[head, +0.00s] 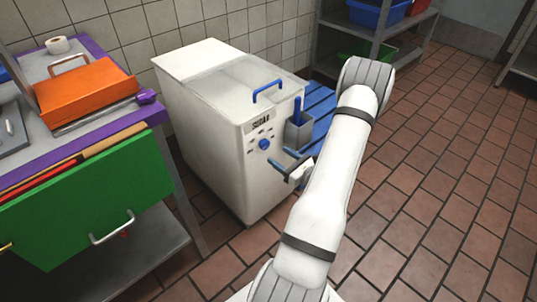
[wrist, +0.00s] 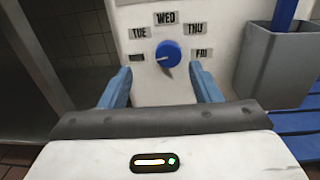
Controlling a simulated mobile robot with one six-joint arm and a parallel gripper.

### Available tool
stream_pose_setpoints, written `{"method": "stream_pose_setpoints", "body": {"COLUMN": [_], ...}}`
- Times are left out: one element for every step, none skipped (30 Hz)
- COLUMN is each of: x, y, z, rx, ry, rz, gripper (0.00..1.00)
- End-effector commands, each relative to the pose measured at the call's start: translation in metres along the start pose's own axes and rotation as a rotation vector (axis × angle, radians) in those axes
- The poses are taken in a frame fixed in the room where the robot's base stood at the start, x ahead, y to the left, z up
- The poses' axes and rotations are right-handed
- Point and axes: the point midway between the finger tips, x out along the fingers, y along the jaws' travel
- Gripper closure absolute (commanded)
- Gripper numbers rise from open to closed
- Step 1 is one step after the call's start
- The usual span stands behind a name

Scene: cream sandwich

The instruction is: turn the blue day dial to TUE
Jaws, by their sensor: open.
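The blue day dial (head: 264,144) is on the front of a white bin (head: 195,130). In the wrist view the dial (wrist: 170,50) has a white mark pointing to the lower left, below the TUE label (wrist: 139,33). WED (wrist: 166,17) is at the top, with THU and FRI on the right. A label at the left, below TUE, is too dark to read. My gripper (wrist: 160,70) is open, with its two blue fingers apart and nothing between them. The dial appears between and beyond the fingertips. In the head view my gripper (head: 281,159) is just right of the dial.
A grey holder (head: 299,131) with a blue handle hangs on the bin's right side, close to my gripper. A blue slatted pallet (head: 318,105) is behind it. A counter with an open green drawer (head: 90,205) stands left. Tiled floor on the right is clear.

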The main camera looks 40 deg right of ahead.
Motion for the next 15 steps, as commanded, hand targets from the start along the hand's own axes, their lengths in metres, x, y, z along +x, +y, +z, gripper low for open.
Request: {"method": "stream_pose_setpoints", "body": {"x": [-0.003,-0.003,-0.001,0.002,0.005,0.011,0.016,0.021,0.028,0.033,0.038,0.044,0.049,0.053,0.058], "y": [-0.005,-0.007,-0.009,-0.009,-0.009,-0.009,-0.009,-0.009,-0.01,-0.01,-0.01,-0.01,-0.01,-0.011,-0.011], "z": [-0.007,-0.009,-0.01,-0.01,-0.01,-0.01,-0.01,-0.009,-0.009,-0.01,-0.01,-0.009,-0.009,-0.009,-0.009], "rx": [0.008,0.012,0.014,0.014,0.014,0.013,0.012,0.011,0.011,0.012,0.011,0.011,0.011,0.011,0.012], "ry": [-0.002,-0.002,-0.002,-0.003,-0.003,-0.003,-0.004,-0.004,-0.004,-0.004,-0.003,-0.003,-0.003,-0.003,-0.003], "rz": [-0.025,-0.034,-0.042,-0.043,-0.043,-0.043,-0.041,-0.04,-0.04,-0.039,-0.04,-0.039,-0.04,-0.041,-0.04], "gripper": [0.43,0.43,0.43,0.43,0.43,0.43,0.43,0.43,0.43,0.43,0.43,0.43,0.43,0.43,0.43]}}
